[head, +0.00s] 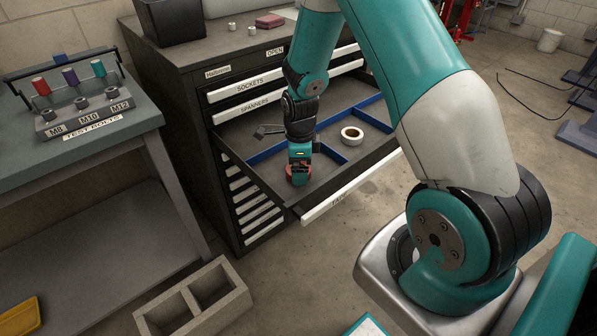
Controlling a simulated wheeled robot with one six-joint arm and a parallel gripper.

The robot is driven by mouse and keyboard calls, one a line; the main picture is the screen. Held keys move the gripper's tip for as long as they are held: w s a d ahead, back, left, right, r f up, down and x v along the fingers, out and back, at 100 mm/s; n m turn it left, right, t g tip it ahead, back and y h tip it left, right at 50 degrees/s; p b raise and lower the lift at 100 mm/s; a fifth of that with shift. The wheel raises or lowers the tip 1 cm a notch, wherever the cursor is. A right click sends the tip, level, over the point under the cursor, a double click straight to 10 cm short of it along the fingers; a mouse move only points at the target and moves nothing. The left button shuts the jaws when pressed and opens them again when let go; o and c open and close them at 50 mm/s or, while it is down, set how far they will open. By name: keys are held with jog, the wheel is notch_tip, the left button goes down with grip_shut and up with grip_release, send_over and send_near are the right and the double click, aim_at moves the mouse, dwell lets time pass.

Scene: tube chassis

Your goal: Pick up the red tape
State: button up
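My gripper (299,165) points down into the open drawer (320,165) at its front left. The red tape (290,174) shows only as a bit of red around the bottom of my gripper, mostly hidden behind it. I cannot tell whether the fingers are closed on the tape or only over it, nor whether the tape touches the drawer floor.
A small dark object (268,131) lies at the drawer's left. The test-bolts bench (75,150) stands left, a concrete block (195,300) on the floor in front.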

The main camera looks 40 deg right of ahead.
jog(key=shift+f, duration=0.65)
jog(key=c, duration=1)
